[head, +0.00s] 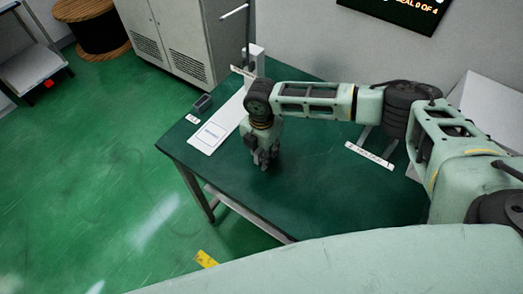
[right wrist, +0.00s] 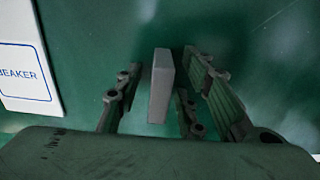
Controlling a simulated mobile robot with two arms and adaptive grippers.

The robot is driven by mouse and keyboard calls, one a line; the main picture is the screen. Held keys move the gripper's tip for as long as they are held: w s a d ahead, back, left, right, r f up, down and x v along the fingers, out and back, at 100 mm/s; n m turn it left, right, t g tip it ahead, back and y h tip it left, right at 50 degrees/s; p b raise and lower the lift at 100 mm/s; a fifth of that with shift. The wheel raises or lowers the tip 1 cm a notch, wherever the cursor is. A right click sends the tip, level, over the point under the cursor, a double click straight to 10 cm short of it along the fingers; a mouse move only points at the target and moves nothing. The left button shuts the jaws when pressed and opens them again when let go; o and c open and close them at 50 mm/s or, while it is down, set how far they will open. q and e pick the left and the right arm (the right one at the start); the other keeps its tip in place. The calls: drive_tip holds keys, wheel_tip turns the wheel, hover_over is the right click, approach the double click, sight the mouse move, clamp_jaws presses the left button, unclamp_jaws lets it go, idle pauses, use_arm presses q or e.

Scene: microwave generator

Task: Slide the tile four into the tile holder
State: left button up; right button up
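My right gripper (head: 263,160) points down, low over the green table. In the right wrist view, the gripper (right wrist: 162,68) is open, its fingers on both sides of a plain grey block (right wrist: 160,86). Gaps show between the block and the fingers. The block may be the tile, but no number shows on it; in the head view the gripper hides it. A white strip with dark marks (head: 369,156) lies on the table to the right of the gripper; I cannot tell whether it belongs to the tile holder. My left gripper is not in view.
A white mat labelled BEAKER (right wrist: 18,62) lies left of the gripper; it also shows in the head view (head: 208,137). Bare green table (head: 300,205) lies in front. A dark display (head: 395,14) hangs behind.

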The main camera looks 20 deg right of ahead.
clamp_jaws()
drive_tip(key=shift+r, duration=0.15)
idle(0.4)
